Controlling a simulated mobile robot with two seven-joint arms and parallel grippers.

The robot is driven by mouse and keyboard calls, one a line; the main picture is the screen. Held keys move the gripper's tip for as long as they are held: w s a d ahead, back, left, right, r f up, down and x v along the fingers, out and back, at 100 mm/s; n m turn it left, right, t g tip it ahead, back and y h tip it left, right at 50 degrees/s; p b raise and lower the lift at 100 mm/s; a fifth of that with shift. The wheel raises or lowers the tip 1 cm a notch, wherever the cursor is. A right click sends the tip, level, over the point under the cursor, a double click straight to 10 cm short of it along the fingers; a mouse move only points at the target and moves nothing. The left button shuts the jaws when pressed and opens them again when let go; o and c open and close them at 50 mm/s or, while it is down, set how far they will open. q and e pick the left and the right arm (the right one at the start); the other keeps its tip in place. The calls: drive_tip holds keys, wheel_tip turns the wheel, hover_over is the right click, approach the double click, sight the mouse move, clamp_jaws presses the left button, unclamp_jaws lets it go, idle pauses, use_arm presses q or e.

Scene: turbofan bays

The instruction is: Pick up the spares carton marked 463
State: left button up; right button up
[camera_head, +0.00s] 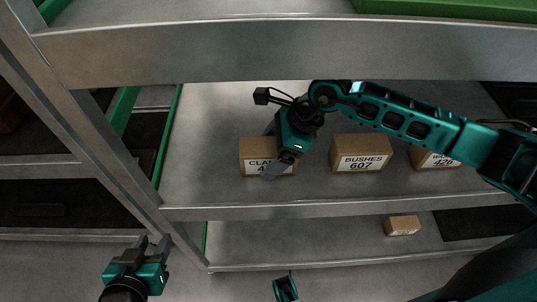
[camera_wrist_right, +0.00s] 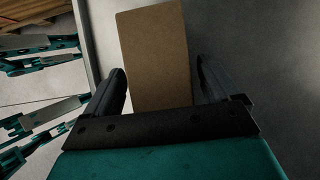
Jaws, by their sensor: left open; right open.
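A brown carton (camera_head: 256,147) stands on the middle shelf, its label starting "CLA" with a number starting "4"; the rest is hidden behind my right gripper (camera_head: 274,160). I cannot read whether it is 463. In the right wrist view a plain brown carton face (camera_wrist_right: 155,55) lies between the two dark fingers of my right gripper (camera_wrist_right: 162,85), which is open. I cannot tell whether the fingers touch it. My left gripper (camera_head: 152,243) is open and empty, low at the left, in front of the rack and away from the cartons.
On the same shelf (camera_head: 210,185), to the right, stand a carton marked BUSHES 607 (camera_head: 361,154) and one marked 426 (camera_head: 432,159), partly behind my right arm. A small carton (camera_head: 402,226) lies on the lower shelf. A metal upright (camera_head: 95,120) stands at the left, and an upper shelf edge (camera_head: 210,50) overhangs.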

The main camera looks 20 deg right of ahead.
drive_tip(key=shift+w+a+f, duration=0.15)
drive_tip(key=shift+a+f, duration=0.15)
drive_tip(key=shift+f, duration=0.35)
drive_tip(key=shift+r, duration=0.1)
drive_tip(key=c, duration=1.3)
